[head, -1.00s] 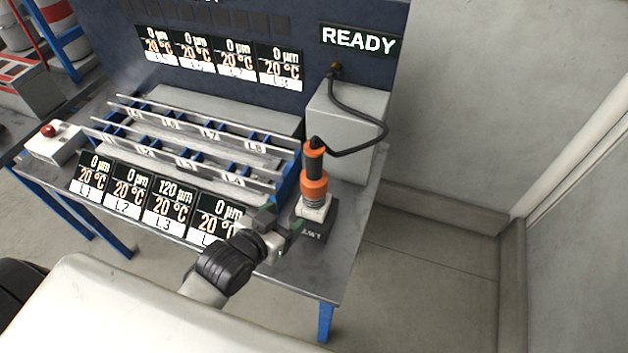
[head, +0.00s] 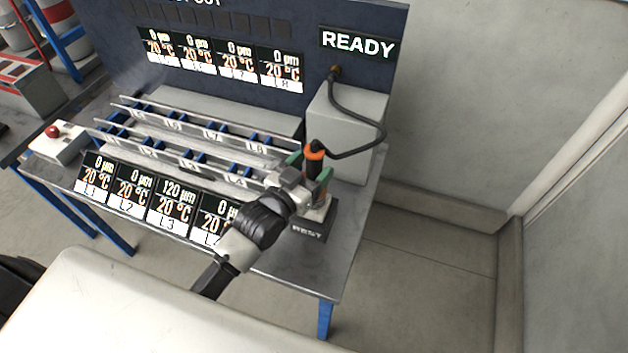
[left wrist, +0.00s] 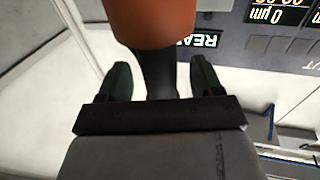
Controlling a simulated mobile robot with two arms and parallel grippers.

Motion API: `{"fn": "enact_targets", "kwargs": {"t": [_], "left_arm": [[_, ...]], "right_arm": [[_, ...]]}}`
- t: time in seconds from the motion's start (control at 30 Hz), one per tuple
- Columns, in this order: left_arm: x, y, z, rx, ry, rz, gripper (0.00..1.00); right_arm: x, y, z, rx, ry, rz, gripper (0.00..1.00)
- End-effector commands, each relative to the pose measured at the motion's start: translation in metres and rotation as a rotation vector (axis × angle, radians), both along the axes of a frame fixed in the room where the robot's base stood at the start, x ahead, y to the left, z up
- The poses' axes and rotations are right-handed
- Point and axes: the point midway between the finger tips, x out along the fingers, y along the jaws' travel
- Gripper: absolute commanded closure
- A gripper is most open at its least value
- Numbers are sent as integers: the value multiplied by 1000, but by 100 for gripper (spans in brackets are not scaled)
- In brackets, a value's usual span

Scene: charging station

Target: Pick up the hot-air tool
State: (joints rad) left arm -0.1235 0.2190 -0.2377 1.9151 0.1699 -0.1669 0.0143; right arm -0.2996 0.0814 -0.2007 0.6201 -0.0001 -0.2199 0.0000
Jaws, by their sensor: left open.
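The hot-air tool (head: 314,153) is orange and black and stands upright in its rest (head: 309,232) at the right end of the bench. A dark cable runs from its top. My right gripper is not in view.
A grey box (head: 350,125) stands just behind the tool, with the cable (head: 372,145) looping past it. To the left is a slotted rack (head: 200,140) with small displays in front. A box with a red button (head: 58,140) is at the far left. Open floor lies right of the bench.

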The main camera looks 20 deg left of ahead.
Motion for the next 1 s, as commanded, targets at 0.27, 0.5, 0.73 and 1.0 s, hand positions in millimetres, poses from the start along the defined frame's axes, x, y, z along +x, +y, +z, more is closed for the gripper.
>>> {"fn": "enact_targets", "kwargs": {"t": [0.27,0.5,0.73,1.0], "left_arm": [[28,-9,1,0,0,0,34],[29,-9,0,0,0,0,37],[29,-9,0,0,0,0,73],[29,-9,0,1,1,0,100]], "right_arm": [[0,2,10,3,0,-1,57],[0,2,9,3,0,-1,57],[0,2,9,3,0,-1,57],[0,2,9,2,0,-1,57]]}}
